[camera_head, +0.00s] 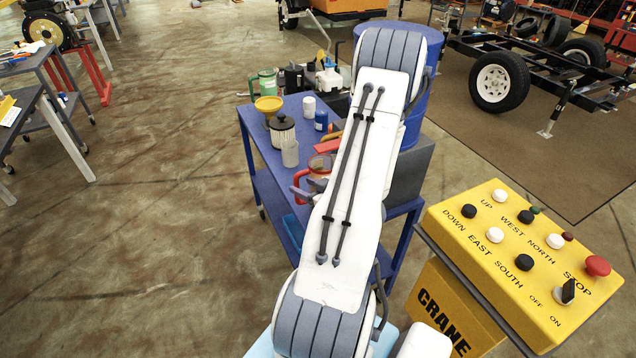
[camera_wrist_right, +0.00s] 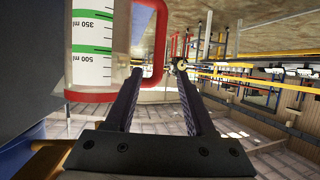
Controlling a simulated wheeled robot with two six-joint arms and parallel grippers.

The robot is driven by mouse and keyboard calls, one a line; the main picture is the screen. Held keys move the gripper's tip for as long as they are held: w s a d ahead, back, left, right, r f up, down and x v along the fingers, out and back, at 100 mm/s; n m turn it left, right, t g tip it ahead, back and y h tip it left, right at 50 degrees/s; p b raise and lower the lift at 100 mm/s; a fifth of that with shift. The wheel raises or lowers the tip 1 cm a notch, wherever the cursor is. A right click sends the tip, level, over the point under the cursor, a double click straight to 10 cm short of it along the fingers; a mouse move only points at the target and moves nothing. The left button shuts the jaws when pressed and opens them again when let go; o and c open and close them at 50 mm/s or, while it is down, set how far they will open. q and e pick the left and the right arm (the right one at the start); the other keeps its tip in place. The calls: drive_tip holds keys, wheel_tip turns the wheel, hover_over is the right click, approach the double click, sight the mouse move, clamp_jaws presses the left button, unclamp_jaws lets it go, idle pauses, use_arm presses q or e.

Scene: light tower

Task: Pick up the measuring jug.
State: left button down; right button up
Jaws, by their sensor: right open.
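The measuring jug (camera_head: 321,168), clear with a red handle, stands on the blue cart, partly hidden by my right arm. In the right wrist view the jug (camera_wrist_right: 94,50) fills the upper left, with green bands, 350 ml and 500 ml marks and a red rim. Its red handle (camera_wrist_right: 157,45) shows between the tips of my open right gripper (camera_wrist_right: 160,70); I cannot tell whether they touch it. In the head view the right gripper (camera_head: 309,190) is beside the handle. My left gripper is not in view.
The blue cart (camera_head: 262,150) also carries a yellow funnel (camera_head: 268,104), a black-lidded container (camera_head: 283,135), a pale bottle (camera_head: 290,153) and a green-handled jug (camera_head: 266,82). A yellow crane control box (camera_head: 515,250) stands at right. The floor left of the cart is clear.

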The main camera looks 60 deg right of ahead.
drive_tip(key=x, duration=0.3)
drive_tip(key=shift+s+d, duration=0.1)
drive_tip(key=p+x, duration=0.1)
drive_tip(key=x, duration=0.4)
drive_tip(key=shift+f, duration=0.1)
clamp_jaws()
idle(1.2)
